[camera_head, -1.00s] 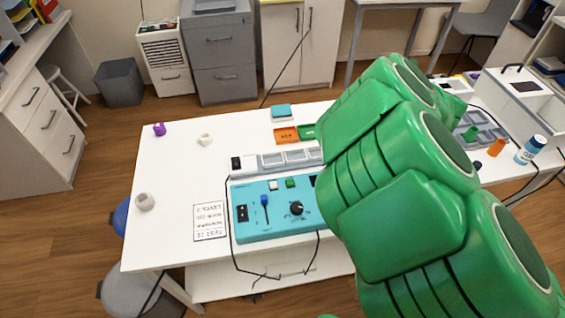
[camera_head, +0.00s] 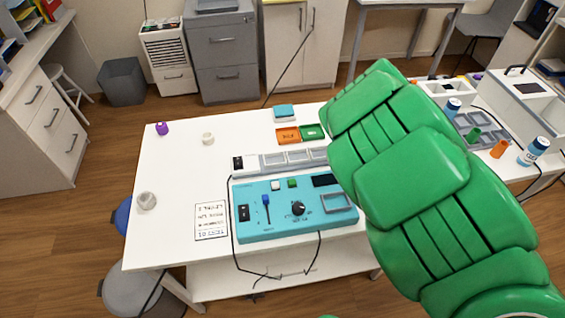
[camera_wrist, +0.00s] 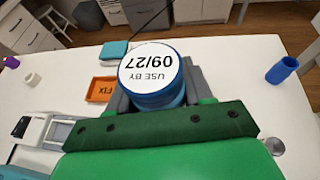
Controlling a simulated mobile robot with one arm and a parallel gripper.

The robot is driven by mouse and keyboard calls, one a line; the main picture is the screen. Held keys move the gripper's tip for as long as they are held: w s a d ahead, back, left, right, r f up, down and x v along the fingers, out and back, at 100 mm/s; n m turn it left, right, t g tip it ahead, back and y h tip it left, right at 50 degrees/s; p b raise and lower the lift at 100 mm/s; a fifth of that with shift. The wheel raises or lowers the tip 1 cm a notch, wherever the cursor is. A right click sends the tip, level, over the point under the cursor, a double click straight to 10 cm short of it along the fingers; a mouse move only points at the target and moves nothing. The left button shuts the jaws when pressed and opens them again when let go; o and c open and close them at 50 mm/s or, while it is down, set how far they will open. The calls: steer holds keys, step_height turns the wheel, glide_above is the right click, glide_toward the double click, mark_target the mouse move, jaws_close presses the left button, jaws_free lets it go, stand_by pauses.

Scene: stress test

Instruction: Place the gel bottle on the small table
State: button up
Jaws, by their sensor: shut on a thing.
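My gripper (camera_wrist: 160,92) is shut on a blue round bottle (camera_wrist: 158,85) in the wrist view. Its white top reads "USE BY 09/27"; its lower part is hidden, and I cannot read whether it is gel. It is held above a white table (camera_wrist: 225,60). In the head view my green arm hides the gripper and the held bottle. A white and blue bottle (camera_head: 533,151) stands at the far right, and another blue-topped one (camera_head: 453,107) shows beside my arm. A white table with grey legs (camera_head: 412,4) stands at the back; I cannot tell which table is the small one.
On the main table (camera_head: 165,215) are a teal control box (camera_head: 292,207), an orange tray (camera_head: 287,135), a green tray (camera_head: 312,131) and a note (camera_head: 210,220). The main table's left part is mostly clear.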

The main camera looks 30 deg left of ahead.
steer(key=shift+f, duration=4.75)
steer(key=shift+f, duration=0.15)
steer(key=o, duration=1.1)
steer(key=shift+v, duration=3.8)
